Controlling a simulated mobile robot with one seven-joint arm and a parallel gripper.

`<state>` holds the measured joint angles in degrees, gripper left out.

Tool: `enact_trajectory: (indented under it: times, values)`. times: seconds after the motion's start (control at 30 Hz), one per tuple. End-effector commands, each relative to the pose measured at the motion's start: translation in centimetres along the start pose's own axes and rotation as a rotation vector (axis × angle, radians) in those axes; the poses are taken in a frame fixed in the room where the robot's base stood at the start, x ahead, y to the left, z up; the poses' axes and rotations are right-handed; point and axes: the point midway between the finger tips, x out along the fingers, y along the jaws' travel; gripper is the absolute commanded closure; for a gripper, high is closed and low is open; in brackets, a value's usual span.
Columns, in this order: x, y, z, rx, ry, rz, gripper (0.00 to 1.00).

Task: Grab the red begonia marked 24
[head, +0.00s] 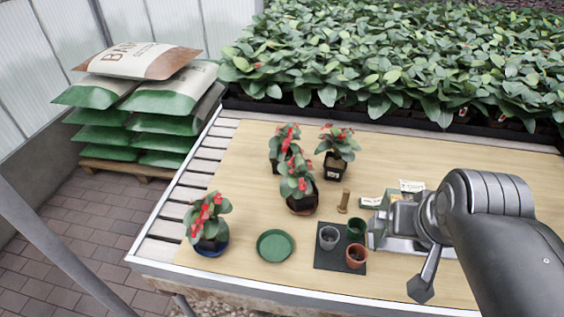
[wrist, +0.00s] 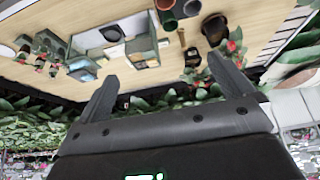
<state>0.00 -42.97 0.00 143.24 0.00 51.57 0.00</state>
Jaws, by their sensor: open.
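Several red-flowered begonias stand on the table in the head view. The label on the black pot is too small to read, and I see no number 24 on any plant. My gripper (wrist: 165,85) is open and empty in the wrist view, its two fingers apart. In the head view my arm reaches in from the right, clear of the begonias.
A green saucer (head: 275,246) and a dark mat (head: 326,260) with small pots lie near the front edge. A wooden stamp-like piece (head: 344,201) stands mid-table. Dense leafy plants (head: 400,60) fill the back. Stacked sacks (head: 145,95) stand left, off the table.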

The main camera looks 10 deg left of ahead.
Motion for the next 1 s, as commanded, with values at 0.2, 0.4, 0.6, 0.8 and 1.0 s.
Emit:
enact_trajectory:
  times: [0.2,0.4,0.6,0.8,1.0]
  values:
    - [0.0,0.0,0.0,0.0,0.0,0.0,0.0]
    - [0.0,-0.1,-0.5,-0.001,-0.001,-0.003,0.0]
    - [0.7,-1.0,-4.8,-0.003,-0.017,-0.023,0.0]
    - [2.7,-2.9,-11.0,-0.002,-0.035,-0.045,0.0]
    - [6.0,-5.5,-16.8,-0.003,-0.052,-0.058,0.0]
